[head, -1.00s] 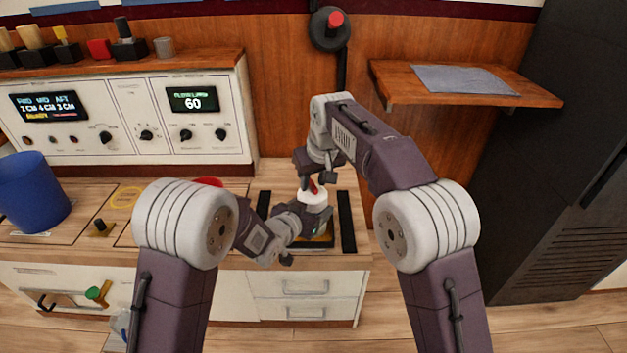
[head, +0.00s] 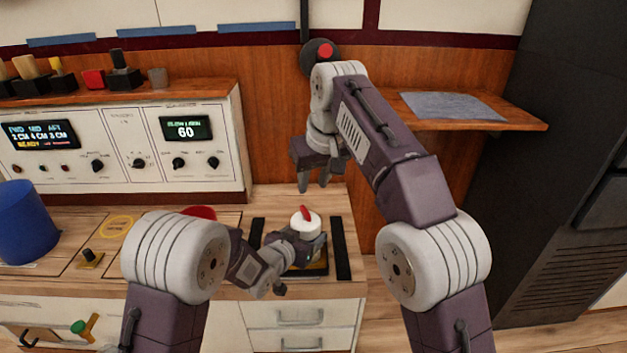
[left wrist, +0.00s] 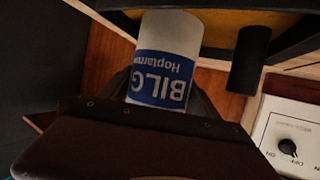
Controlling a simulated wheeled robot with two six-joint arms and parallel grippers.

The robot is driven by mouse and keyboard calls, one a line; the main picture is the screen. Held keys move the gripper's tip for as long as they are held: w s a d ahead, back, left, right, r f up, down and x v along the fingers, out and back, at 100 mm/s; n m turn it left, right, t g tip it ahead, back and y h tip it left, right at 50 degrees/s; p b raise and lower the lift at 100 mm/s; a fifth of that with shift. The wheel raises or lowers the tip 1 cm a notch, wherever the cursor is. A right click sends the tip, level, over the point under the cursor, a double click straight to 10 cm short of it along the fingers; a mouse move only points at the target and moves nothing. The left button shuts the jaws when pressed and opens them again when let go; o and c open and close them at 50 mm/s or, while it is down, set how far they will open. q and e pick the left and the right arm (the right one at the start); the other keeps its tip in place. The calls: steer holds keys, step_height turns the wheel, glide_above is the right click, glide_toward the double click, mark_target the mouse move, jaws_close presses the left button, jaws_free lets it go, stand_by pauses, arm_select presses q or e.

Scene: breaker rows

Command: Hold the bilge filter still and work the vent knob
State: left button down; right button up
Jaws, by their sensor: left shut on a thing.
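The bilge filter (head: 306,226) is a white cylinder standing on the counter between two black strips. The left wrist view shows its white body and blue label (left wrist: 160,75), upside down in the picture. The red vent knob (head: 306,213) sits on its top and looks like a narrow bar. My left gripper (head: 298,250) is shut on the filter's side from the left; its fingertips are partly hidden in the head view. My right gripper (head: 314,184) is open and empty, pointing down above the knob and apart from it.
A blue bucket (head: 25,222) stands at the counter's left. A control panel (head: 120,150) with dials is behind the counter. A wooden shelf (head: 520,122) with a grey sheet is at the right. A red-centred round fixture (head: 322,52) is on the wall behind my right arm.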

arm_select(q)
steer(key=shift+c, duration=0.3)
jaws_free()
